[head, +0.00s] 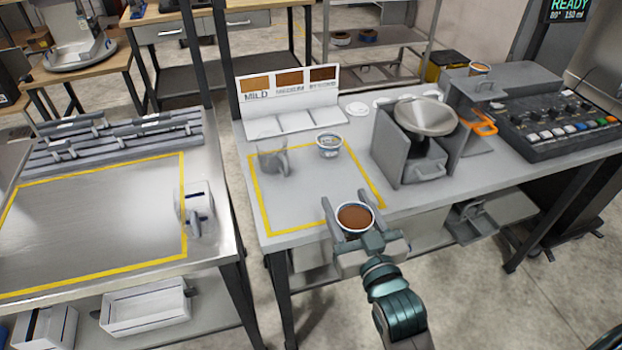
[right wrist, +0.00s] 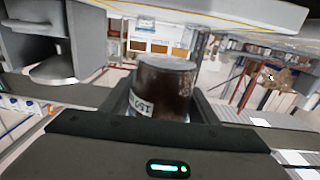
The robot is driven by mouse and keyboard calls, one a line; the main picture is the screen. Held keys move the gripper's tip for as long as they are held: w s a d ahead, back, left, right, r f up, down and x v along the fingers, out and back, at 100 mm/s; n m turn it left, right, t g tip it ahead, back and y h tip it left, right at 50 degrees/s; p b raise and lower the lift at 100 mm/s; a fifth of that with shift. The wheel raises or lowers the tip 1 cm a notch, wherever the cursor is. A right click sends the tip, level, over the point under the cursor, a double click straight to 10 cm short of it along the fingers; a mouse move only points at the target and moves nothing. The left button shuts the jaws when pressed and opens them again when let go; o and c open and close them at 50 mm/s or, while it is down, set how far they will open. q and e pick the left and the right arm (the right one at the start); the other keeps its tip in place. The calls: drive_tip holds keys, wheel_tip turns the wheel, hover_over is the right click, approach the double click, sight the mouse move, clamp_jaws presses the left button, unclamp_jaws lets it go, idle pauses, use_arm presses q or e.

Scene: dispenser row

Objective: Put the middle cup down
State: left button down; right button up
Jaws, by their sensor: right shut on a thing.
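My right gripper (head: 354,208) is shut on a cup of brown liquid (head: 355,218). It holds the cup upright at the near edge of the right-hand table, by the front line of the yellow-outlined area (head: 262,207). In the right wrist view the picture is inverted, and the cup (right wrist: 163,88) shows as dark brown with a white printed label, between the fingers. A second small cup (head: 330,147) stands inside the far part of the outline. Another cup (head: 480,69) sits on top of the grey machine at the right. My left gripper is not in view.
A clear jug (head: 272,158) stands at the left of the outlined area. Behind is a card (head: 290,86) with brown swatches over pale pads. A grey dispenser with a funnel (head: 425,117) and a button panel (head: 560,125) stand right. The outline's middle is clear.

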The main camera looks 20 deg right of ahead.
sight(328, 191)
drive_tip(key=shift+y, duration=0.3)
drive_tip(key=w+r, duration=0.1)
drive_tip(key=w, duration=0.3)
drive_tip(key=w+r, duration=0.2)
drive_tip(key=w, duration=0.3)
drive_tip(key=w+r, duration=0.2)
drive_tip(key=w, duration=0.3)
drive_tip(key=shift+w+d, duration=0.25)
drive_tip(key=shift+d, duration=0.15)
drive_tip(key=shift+f, duration=0.1)
drive_tip(key=shift+f+p, duration=0.65)
drive_tip(key=shift+f, duration=2.5)
drive_tip(key=shift+f+p, duration=0.3)
drive_tip(key=shift+f, duration=1.55)
drive_tip(key=shift+f, duration=0.1)
drive_tip(key=o, duration=1.2)
drive_tip(key=shift+c, duration=0.2)
drive_tip(key=shift+s, duration=0.1)
